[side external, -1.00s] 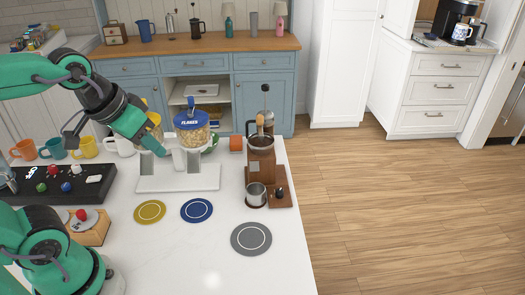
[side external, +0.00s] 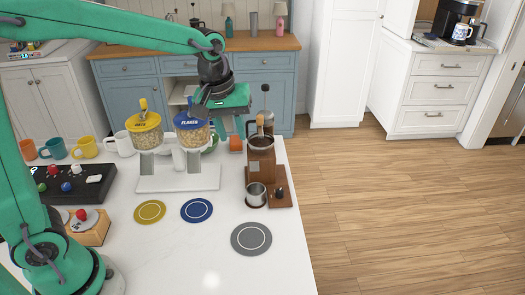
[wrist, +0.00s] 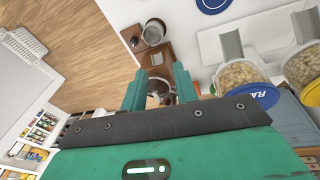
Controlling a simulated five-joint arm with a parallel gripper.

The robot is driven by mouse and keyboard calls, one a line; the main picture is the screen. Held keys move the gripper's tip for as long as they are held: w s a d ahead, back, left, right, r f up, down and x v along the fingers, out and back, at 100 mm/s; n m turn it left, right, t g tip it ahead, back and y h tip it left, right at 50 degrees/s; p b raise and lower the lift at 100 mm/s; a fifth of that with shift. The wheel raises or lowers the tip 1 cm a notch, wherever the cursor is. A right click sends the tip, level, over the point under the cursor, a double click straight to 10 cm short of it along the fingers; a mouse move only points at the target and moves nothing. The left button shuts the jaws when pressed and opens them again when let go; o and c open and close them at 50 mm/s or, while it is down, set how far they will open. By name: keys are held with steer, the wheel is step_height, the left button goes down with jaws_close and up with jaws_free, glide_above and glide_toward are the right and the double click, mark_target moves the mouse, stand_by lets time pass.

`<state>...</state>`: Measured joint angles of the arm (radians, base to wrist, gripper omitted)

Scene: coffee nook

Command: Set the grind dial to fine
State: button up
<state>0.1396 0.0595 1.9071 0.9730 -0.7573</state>
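The coffee grinder (side external: 261,160) is a brown wooden body with a dark hopper on top and a metal cup at its front, on a wooden base near the counter's right edge. A small dark knob (side external: 279,192) sits on that base; I cannot tell whether it is the grind dial, and no dial marks are readable. Nothing is held.
The dispenser (side external: 180,183) with yellow and blue lids stands left of the grinder. Yellow (side external: 150,212), blue (side external: 196,210) and grey (side external: 251,238) mats lie in front. Several mugs and a black control board (side external: 70,186) are at left.

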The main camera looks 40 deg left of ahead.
steer(key=w+d+f+n+g, duration=0.1)
steer(key=w+d+f+n, duration=0.15)
steer(key=w+f, duration=0.3)
steer(key=n+g, duration=0.1)
steer(key=n, duration=0.2)
glide_above(280, 190)
steer(key=shift+m, duration=0.25)
step_height(280, 190, down, 8)
steer(key=shift+s+r, duration=0.1)
steer(key=shift+r, duration=0.15)
steer(key=shift+f, duration=3.9)
jaws_close()
